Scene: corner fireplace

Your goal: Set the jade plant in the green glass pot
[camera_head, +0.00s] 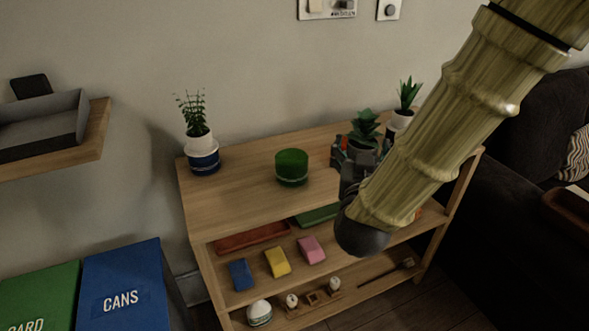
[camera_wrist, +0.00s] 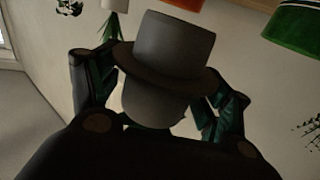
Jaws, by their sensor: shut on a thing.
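The jade plant (camera_head: 365,127), a rosette of broad green leaves in a grey pot, is held by my gripper (camera_head: 358,160) above the right half of the shelf top. In the wrist view, its grey pot (camera_wrist: 175,45) sits upright between my two fingers (camera_wrist: 165,100), in a picture that is upside down. The leaves are mostly hidden there. The green glass pot (camera_head: 291,168), with a pale band low down, stands on the shelf top left of the plant. It also shows in the wrist view (camera_wrist: 295,28), apart from the grey pot.
A plant in a white pot set in a blue pot (camera_head: 203,160) stands at the shelf's left. An orange thing (camera_wrist: 186,4) is partly visible near the held pot. The shelf top (camera_head: 240,190) around the green pot is clear.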

